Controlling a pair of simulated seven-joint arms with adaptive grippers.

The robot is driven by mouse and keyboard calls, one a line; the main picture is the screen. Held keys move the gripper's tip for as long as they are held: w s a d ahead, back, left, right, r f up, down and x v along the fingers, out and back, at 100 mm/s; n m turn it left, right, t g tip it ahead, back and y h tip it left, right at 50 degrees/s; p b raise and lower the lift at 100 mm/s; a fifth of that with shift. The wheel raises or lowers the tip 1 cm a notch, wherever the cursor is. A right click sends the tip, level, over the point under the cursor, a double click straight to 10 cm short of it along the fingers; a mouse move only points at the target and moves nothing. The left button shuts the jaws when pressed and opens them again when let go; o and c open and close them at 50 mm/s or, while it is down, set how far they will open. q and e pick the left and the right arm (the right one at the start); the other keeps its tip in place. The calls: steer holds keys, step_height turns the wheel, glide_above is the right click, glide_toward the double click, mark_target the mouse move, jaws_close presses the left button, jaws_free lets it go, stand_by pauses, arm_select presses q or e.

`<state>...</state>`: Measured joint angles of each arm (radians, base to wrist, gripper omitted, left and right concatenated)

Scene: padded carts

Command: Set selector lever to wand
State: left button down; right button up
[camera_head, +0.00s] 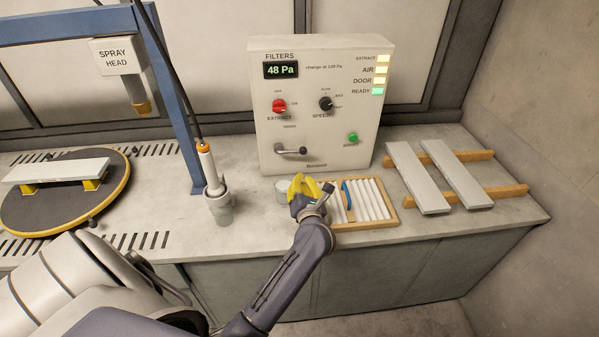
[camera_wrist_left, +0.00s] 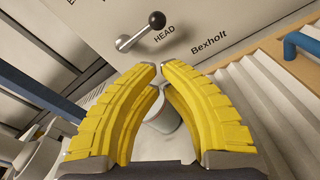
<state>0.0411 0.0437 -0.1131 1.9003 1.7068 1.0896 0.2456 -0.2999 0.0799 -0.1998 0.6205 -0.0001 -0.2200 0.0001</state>
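The selector lever (camera_head: 291,151) is a grey arm with a black ball knob, low on the left of the white control panel (camera_head: 350,120). Its arm points right from its pivot; the knob is beside the HEAD label in the left wrist view (camera_wrist_left: 157,20). Small lettering above the lever in the head view is too blurred to read surely. My left gripper (camera_head: 303,186) has yellow fingers and is in front of and below the lever, apart from it. In the wrist view its fingertips (camera_wrist_left: 159,67) nearly meet, with nothing held. My right gripper is not in view.
A grey cup (camera_head: 283,190) stands close beside my left gripper. A pleated filter (camera_head: 368,202) with a blue handle lies just right. A spray wand (camera_head: 208,166) stands in a holder to the left. Pale boards (camera_head: 418,178) lie on wooden strips at right.

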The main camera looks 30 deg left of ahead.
arm_select(q)
steer(key=x, duration=0.9)
steer(key=shift+w+a, duration=0.15)
steer(key=shift+r, duration=0.1)
steer(key=shift+w, duration=0.1)
steer(key=shift+r+n, duration=0.15)
steer(key=shift+n, duration=0.15)
